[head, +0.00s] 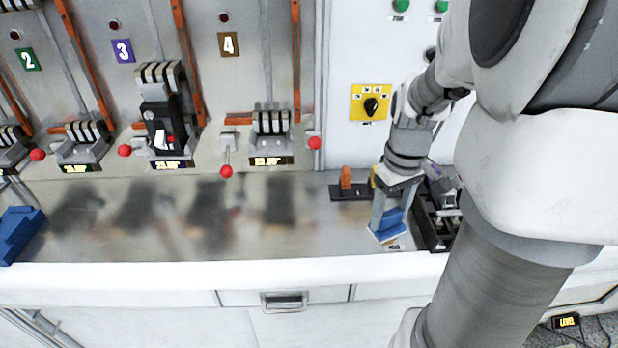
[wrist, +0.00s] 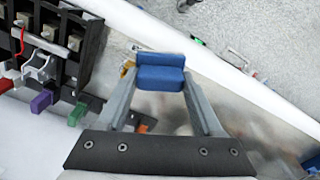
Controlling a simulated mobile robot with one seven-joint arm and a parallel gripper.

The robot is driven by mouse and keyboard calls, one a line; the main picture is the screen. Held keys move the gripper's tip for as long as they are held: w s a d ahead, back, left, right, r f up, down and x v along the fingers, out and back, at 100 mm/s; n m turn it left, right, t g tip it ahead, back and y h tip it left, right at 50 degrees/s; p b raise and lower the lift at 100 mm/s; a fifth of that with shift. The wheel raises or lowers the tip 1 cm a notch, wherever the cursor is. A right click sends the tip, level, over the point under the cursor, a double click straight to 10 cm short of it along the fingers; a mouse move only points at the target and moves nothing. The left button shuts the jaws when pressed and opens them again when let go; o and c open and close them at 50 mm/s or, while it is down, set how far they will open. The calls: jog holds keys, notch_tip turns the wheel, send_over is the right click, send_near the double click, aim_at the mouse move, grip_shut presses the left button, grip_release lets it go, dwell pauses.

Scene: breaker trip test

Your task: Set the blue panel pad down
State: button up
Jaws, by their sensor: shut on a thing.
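The blue panel pad (head: 388,226) is at the right end of the metal counter in the head view. My gripper (head: 386,212) is shut on it, pointing down at the counter. In the wrist view the blue pad (wrist: 161,76) sits between the fingertips of my gripper (wrist: 160,88). The pad is at or just above the counter surface; I cannot tell whether it touches. Part of the pad is hidden by the fingers.
A black rack (head: 432,222) stands close to the right of the pad. An orange-handled piece (head: 346,180) is behind it. Another blue object (head: 18,232) lies at the far left. Breakers line the back panel. The middle of the counter (head: 290,220) is clear.

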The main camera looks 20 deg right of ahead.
jog(key=w+a+f, duration=0.1)
jog(key=a, duration=0.1)
jog(key=w+a+f, duration=0.1)
jog(key=w+f, duration=0.1)
jog(key=w+a+f, duration=0.1)
jog(key=w+a, duration=0.1)
jog(key=shift+a+f, duration=0.25)
jog(key=shift+a, duration=0.1)
jog(key=shift+f, duration=2.1)
jog(key=shift+b, duration=0.3)
jog(key=o, duration=1.4)
jog(key=shift+o, duration=0.2)
notch_tip(320, 180, up, 12)
jog(key=p, duration=0.1)
